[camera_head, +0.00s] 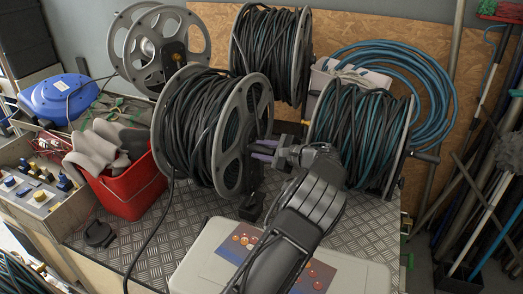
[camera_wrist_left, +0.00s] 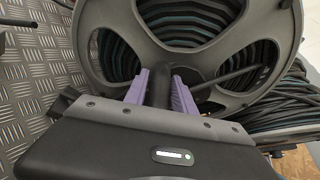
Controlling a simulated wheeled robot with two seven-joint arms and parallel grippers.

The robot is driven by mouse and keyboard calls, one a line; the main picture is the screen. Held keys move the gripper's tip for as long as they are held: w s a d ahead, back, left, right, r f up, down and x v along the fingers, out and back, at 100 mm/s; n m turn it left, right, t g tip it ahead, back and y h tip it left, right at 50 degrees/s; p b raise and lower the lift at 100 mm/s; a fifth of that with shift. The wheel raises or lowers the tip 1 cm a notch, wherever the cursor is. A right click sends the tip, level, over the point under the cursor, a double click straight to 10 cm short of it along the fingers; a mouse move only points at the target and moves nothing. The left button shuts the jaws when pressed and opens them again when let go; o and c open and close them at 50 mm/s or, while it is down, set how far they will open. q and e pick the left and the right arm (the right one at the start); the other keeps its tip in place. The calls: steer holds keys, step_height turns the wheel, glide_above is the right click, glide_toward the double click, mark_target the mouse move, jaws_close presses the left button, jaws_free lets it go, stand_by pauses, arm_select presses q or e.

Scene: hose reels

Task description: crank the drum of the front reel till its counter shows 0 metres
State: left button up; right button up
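The front reel (camera_head: 200,125) stands on the metal-plated bench, wound with dark hose, its grey spoked flange (camera_head: 228,150) facing right. My left gripper (camera_head: 265,151) is at the hub side of this flange, its purple fingers pointing left. In the left wrist view, the purple fingers (camera_wrist_left: 160,92) sit on both sides of a dark round crank handle (camera_wrist_left: 160,90) and appear closed against it. The spoked flange (camera_wrist_left: 92,45) fills the background there. I cannot make out a counter reading in either view. My right gripper is not in view.
More reels stand behind (camera_head: 270,50) and to the right (camera_head: 362,135). A red bucket (camera_head: 132,190) with grey cloth stands left of the front reel. A pale case (camera_head: 200,255) lies in front under my arm. A loose hose runs down the bench's left part.

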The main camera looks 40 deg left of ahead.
arm_select(q)
jaws_close()
stand_by(1.0)
